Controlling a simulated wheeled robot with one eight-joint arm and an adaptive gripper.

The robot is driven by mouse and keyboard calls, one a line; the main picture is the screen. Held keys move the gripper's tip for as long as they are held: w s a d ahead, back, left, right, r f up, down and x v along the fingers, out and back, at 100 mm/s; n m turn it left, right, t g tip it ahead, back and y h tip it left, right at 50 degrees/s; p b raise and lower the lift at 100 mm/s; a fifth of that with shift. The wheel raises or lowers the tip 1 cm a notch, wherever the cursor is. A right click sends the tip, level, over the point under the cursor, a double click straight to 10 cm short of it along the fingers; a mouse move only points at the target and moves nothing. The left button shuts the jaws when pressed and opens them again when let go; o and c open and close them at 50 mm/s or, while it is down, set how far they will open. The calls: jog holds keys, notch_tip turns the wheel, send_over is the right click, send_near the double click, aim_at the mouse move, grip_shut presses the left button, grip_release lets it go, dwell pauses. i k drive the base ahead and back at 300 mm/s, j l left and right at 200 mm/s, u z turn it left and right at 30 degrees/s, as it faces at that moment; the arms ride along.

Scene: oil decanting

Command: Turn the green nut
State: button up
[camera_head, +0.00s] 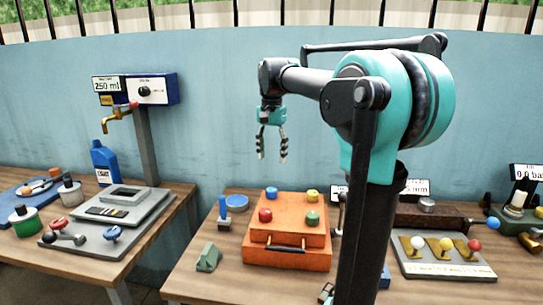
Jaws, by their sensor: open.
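The green nut (312,218) sits on the front right of the top of an orange box (288,257), beside a red knob (265,215) and behind the box's dark handle. A yellow knob (312,195) is behind it, and a blue knob (271,193) is at the back left. My gripper (272,158) points down with its fingers apart and holds nothing. In the picture it is above and a little left of the green nut, clearly apart from the box. My arm comes from the right.
A blue-capped piece (224,210) and a green block (208,257) stand left of the box. My arm column hides part of the table to its right. A panel with coloured balls (444,250) lies further right. A tap (118,117) overhangs the left table.

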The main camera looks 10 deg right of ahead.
aim_at(312, 218)
jog(key=k, duration=1)
